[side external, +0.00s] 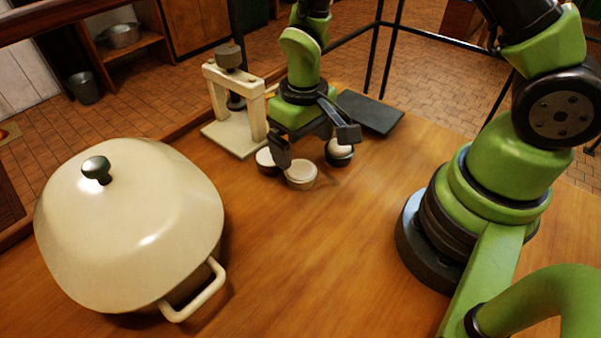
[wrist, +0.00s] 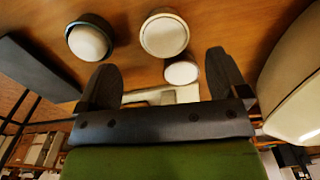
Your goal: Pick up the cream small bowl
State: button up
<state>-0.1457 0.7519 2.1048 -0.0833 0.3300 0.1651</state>
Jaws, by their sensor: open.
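Two small round cream pieces with pale tops stand close together on the wooden table. The front one (side external: 301,176) looks like a bowl and appears larger in the wrist view (wrist: 164,34). The back one (side external: 265,161) shows in the wrist view (wrist: 181,71) between my fingers, nearer the right finger. I cannot tell for sure which is the cream small bowl. My gripper (side external: 314,143) is open and empty, pointing down above the group. In the wrist view its fingers (wrist: 161,66) are spread, and the front piece lies beyond their tips.
A dark bowl (side external: 340,160) with a pale round thing in it stands right of the cream pieces. A cream press-like stand (side external: 238,139) is behind left, a dark slab (side external: 371,111) behind right. A large lidded cream pot (side external: 130,235) fills the left. The table's front middle is clear.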

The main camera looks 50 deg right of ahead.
aim_at(301, 169)
jog(key=shift+w+a+f, duration=0.1)
jog(key=shift+a+f, duration=0.05)
jog(key=shift+f, duration=1.2)
jog(key=shift+a+f, duration=0.1)
jog(key=shift+f, duration=1.25)
jog(key=c, duration=1)
